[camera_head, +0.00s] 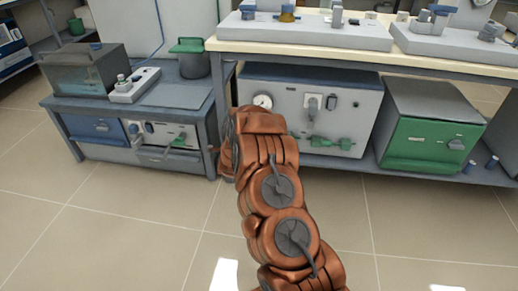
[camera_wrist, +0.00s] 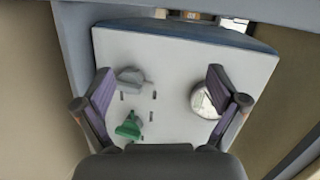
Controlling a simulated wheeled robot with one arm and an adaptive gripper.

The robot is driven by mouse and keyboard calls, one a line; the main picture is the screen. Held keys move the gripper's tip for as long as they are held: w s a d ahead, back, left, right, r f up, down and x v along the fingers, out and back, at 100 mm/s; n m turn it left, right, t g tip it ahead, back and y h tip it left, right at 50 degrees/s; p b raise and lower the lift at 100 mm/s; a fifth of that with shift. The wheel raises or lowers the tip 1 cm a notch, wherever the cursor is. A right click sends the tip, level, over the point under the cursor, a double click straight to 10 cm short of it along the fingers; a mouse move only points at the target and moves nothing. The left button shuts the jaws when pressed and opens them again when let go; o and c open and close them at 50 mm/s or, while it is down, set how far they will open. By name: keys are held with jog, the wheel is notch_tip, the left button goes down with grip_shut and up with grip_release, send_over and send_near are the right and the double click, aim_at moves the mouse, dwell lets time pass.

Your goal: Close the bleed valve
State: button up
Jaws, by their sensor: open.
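My gripper (camera_wrist: 158,80) is open in the wrist view, its two fingers spread wide with nothing between them. Beyond them is a pale panel (camera_wrist: 160,58) with a round gauge (camera_wrist: 205,100), a grey knob (camera_wrist: 131,76) and a green handle (camera_wrist: 129,126). The gauge is partly behind the right finger; the green handle is near the left finger. I cannot tell which fitting is the bleed valve. In the head view, a grey-white unit (camera_head: 357,111) carries a gauge (camera_head: 263,102), a grey fitting (camera_head: 312,106) and green fittings (camera_head: 345,144). My arm hides the gripper there.
The unit sits on a low shelf under a bench (camera_head: 430,68), beside a green-fronted box (camera_head: 428,145). A lower blue-grey cabinet (camera_head: 97,127) stands to the left, with a tank (camera_head: 82,72) and a dark pot (camera_head: 194,64) on top. The tiled floor in front is clear.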

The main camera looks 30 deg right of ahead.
jog(key=s+d+f+m+h+b, duration=0.3)
jog(key=d+f+h+b, duration=0.1)
jog(key=d+f, duration=0.45)
jog(key=shift+t, duration=0.3)
jog(key=shift+b+x, duration=1.5)
jog(key=shift+x, duration=2.2)
jog(key=shift+s+f, duration=0.1)
jog(key=shift+f, duration=0.05)
jog(key=c, duration=1.1)
